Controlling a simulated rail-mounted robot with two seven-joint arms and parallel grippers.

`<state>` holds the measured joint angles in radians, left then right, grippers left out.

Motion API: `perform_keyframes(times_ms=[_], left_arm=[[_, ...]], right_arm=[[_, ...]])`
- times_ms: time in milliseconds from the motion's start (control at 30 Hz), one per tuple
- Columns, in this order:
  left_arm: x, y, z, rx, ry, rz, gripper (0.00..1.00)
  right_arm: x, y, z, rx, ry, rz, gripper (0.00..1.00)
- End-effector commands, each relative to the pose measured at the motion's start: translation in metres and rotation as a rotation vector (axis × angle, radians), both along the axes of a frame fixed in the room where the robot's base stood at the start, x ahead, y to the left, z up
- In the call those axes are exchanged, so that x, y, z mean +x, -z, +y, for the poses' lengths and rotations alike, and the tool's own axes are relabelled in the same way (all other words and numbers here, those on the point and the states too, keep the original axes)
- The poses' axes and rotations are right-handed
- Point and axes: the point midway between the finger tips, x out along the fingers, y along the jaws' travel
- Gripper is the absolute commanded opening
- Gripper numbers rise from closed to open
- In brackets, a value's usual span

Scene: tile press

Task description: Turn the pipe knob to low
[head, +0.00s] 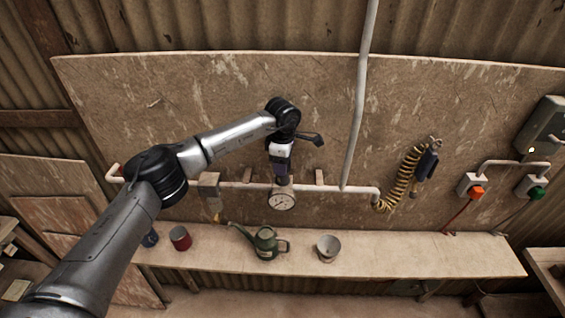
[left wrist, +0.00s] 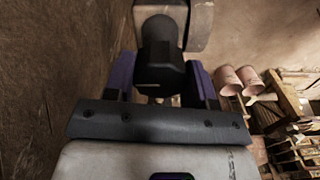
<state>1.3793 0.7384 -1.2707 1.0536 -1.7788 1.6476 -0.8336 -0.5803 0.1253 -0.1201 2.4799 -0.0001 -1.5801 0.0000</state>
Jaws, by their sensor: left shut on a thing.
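My left gripper (head: 281,180) reaches down from my left arm to the pale pipe (head: 325,187) on the wall board, right above a round white gauge (head: 283,201). In the left wrist view its purple fingers (left wrist: 161,78) stand on both sides of a black knob (left wrist: 161,62) and are shut on it. The knob sits in front of a pale, worn body (left wrist: 202,25). In the head view the gripper hides the knob. Its setting and any low mark cannot be read. My right gripper is not in view.
A vertical pipe (head: 359,110) rises just right of my wrist. A coiled yellow hose (head: 407,178) hangs further right. Below, a shelf (head: 430,262) holds a green watering can (head: 265,243), a grey cup (head: 328,248) and a red mug (head: 180,239). Its right part is clear.

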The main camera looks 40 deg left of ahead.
Motion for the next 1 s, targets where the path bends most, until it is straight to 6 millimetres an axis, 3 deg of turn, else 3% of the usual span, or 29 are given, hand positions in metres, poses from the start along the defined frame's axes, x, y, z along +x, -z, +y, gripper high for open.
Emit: perform_keyframes(times_ms=[167, 200, 433, 767, 1000], left_arm=[[0.000, -0.001, 0.000, -0.001, -0.002, 0.000, 0.26], [0.000, -0.001, 0.000, -0.001, -0.002, 0.000, 0.54], [0.000, -0.001, 0.000, -0.001, -0.001, 0.000, 0.76], [0.001, -0.005, 0.000, -0.001, 0.000, -0.003, 0.76], [0.001, -0.042, 0.000, -0.001, 0.000, -0.006, 0.76]], right_arm=[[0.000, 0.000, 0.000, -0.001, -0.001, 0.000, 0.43], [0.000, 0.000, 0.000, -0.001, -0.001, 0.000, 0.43], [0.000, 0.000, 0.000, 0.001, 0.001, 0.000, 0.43], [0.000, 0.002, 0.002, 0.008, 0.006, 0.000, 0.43], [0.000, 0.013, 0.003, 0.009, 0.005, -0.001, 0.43]])
